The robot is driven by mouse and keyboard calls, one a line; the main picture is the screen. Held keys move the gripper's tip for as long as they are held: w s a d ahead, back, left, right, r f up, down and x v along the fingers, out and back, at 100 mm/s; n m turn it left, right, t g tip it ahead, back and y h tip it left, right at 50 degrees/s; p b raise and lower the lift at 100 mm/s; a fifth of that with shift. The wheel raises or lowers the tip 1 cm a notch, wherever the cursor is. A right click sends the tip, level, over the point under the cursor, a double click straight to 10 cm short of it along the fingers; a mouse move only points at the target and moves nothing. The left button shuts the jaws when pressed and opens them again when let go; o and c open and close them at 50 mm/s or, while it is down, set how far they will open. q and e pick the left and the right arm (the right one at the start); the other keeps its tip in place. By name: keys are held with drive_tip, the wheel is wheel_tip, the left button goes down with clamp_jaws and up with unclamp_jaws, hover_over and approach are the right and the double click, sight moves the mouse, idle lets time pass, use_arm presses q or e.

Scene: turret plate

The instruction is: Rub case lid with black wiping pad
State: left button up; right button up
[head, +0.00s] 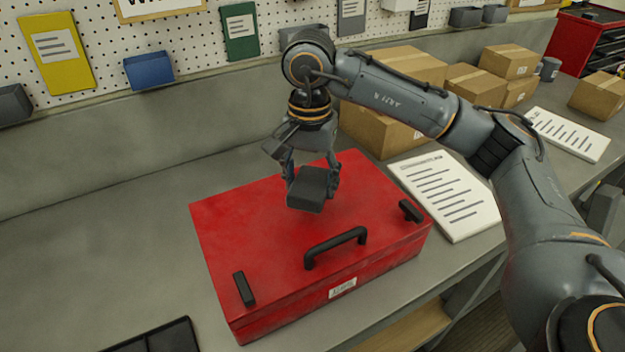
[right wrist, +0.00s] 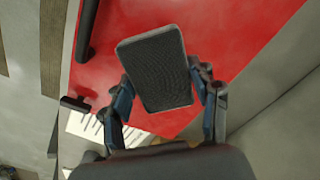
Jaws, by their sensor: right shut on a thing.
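The red case (head: 270,275) lies shut on the grey bench, with a black handle (head: 335,246) and two black latches on its lid (head: 236,215). My right gripper (head: 312,178) is above the lid's back middle, shut on the black wiping pad (head: 308,192). In the right wrist view the pad (right wrist: 158,68) sits between the two fingers (right wrist: 165,105), with the red lid (right wrist: 230,40) behind it. I cannot tell whether the pad touches the lid. My left gripper is not in view.
Cardboard boxes (head: 400,130) stand behind the case. A printed sheet (head: 446,194) lies to its right. A black tray (head: 160,338) shows at the bottom left. The bench left of the case (head: 110,240) is clear. A pegboard with bins (head: 149,70) is at the back.

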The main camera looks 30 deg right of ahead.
drive_tip(key=shift+s+r+p, duration=0.1)
drive_tip(key=shift+r+p, duration=0.3)
drive_tip(key=shift+r, duration=0.75)
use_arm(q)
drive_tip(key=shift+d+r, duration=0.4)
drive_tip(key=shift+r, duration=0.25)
